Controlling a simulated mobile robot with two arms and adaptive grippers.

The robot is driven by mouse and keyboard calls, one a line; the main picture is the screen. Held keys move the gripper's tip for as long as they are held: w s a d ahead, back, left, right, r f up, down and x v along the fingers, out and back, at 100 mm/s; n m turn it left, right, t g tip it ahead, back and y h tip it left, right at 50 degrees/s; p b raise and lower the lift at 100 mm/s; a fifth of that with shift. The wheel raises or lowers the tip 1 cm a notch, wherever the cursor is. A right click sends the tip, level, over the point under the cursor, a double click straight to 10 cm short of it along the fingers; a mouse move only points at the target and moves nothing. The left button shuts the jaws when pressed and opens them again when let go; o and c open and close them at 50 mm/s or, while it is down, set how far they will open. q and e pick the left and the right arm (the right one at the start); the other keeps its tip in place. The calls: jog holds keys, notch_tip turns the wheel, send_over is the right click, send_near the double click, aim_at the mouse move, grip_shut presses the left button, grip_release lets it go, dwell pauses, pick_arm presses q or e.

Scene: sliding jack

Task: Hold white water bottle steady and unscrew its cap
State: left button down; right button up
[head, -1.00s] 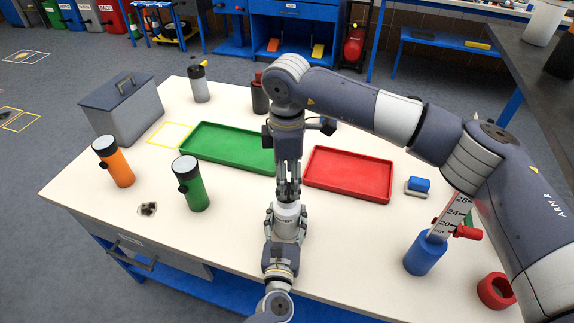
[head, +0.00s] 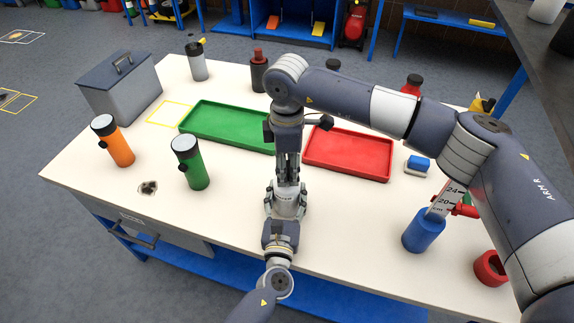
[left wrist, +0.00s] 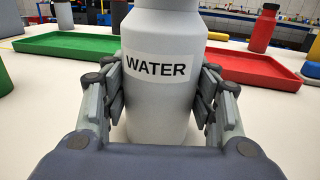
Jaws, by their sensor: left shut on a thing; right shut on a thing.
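The white water bottle (head: 287,204) stands upright near the table's front middle. In the left wrist view the bottle (left wrist: 158,95), labelled WATER, fills the middle. My left gripper (head: 285,207) is shut around the bottle's body from the front, one finger on each side; its fingers also show in the left wrist view (left wrist: 160,92). My right gripper (head: 287,178) points straight down over the bottle's top and is shut on the cap. The cap is hidden between the right fingers in the head view and lies above the left wrist view.
A green tray (head: 187,127) and a red tray (head: 347,171) lie behind the bottle. A green flashlight (head: 190,163) and an orange flashlight (head: 113,141) stand left. A blue cylinder (head: 423,232) and red ring (head: 490,268) are at right.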

jog(key=n, duration=0.6)
jog(key=shift+n, duration=0.4)
jog(key=n, duration=0.8)
jog(key=shift+r, duration=0.1)
jog(key=n, duration=2.6)
jog(key=shift+n, duration=0.4)
jog(key=n, duration=0.6)
jog(key=shift+n, duration=0.3)
jog(key=n, duration=0.6)
jog(key=shift+r, duration=0.1)
jog(key=shift+r, duration=0.15)
